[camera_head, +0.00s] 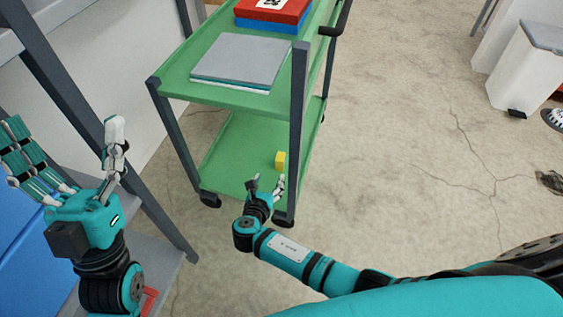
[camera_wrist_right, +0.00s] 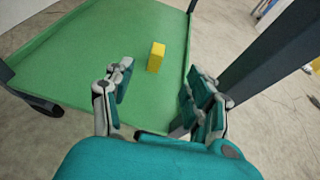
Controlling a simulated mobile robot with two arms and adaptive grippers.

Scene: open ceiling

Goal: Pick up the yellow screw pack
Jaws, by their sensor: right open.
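The yellow screw pack (camera_head: 280,161) is a small yellow block standing on the lower shelf (camera_head: 235,158) of a green cart. It also shows in the right wrist view (camera_wrist_right: 156,57), beyond and between my right gripper's fingers (camera_wrist_right: 158,88). My right gripper (camera_head: 266,185) is open and empty at the near edge of the lower shelf, beside a dark cart post. The pack is apart from the fingers. My left gripper (camera_head: 75,158) is raised at the left, with its fingers spread open and nothing between them, far from the pack.
The cart's upper shelf (camera_head: 175,82) holds grey flat boards (camera_head: 238,60) and a red box (camera_head: 272,10) on a blue one. A dark post (camera_head: 298,120) rises close to my right gripper. A grey rack (camera_head: 65,90) stands at the left.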

